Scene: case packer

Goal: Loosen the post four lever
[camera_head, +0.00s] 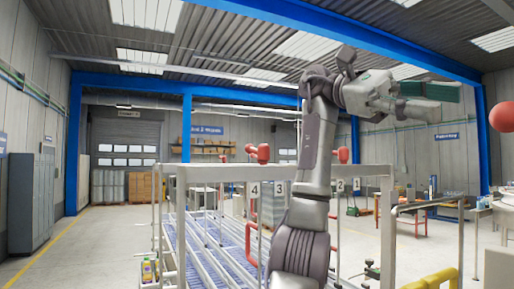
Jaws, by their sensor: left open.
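A tag marked 4 (254,190) hangs on the near crossbar of the case packer frame (215,173). A red lever with rounded ends (260,152) sits on top of the bar just above that tag. A bent red handle (249,240) is below the tag. My left gripper (440,99) is raised at the upper right, open and empty, with its fingers pointing right. It is well apart from the post four lever. My left arm stands in front of the frame and hides part of it. My right gripper is not in view.
Tags 3 (279,188) and 2 (341,185) hang further along. A red ball (503,117) is at the right edge. A roller conveyor (205,245) runs inside the frame.

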